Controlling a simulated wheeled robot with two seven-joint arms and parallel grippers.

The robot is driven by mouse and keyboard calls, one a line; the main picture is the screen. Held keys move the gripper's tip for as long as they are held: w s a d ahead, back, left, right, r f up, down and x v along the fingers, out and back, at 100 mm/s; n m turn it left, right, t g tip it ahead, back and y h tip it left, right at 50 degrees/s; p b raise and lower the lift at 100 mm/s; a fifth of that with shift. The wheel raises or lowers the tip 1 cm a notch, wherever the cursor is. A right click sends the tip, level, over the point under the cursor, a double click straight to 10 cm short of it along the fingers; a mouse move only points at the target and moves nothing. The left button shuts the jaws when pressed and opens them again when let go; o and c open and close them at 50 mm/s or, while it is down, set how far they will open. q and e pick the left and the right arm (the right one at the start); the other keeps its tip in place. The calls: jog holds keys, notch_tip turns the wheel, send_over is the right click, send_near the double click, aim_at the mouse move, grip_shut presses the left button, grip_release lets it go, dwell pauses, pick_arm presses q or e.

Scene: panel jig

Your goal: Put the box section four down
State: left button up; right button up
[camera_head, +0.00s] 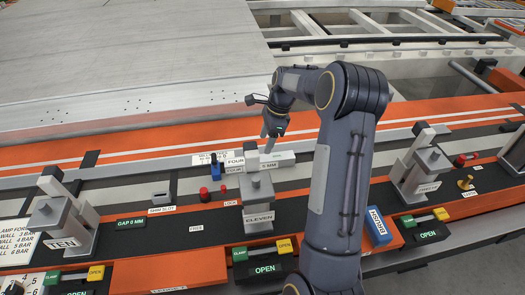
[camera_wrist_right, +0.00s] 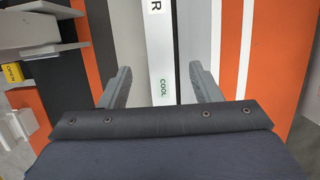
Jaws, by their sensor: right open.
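The box section four (camera_head: 283,158) is a pale grey bar with a FOUR label, lying behind the clamp post ELEVEN (camera_head: 258,190). In the right wrist view the bar (camera_wrist_right: 160,45) runs between the fingers, with the end of its label and a green COOL mark showing. My right gripper (camera_head: 270,134) is just above the bar, pointing down. In its wrist view the right gripper (camera_wrist_right: 160,75) is open, with a gap on each side of the bar. The post hides part of the bar in the head view. My left gripper is out of view.
Clamp posts TEN (camera_head: 66,215) and another (camera_head: 422,170) stand left and right along the dark rail. A blue peg (camera_head: 215,167), a red button (camera_head: 204,194) and a blue block (camera_head: 377,226) are nearby. A large grey panel (camera_head: 120,60) fills the back left.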

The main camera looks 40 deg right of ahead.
jog(key=shift+v, duration=2.3)
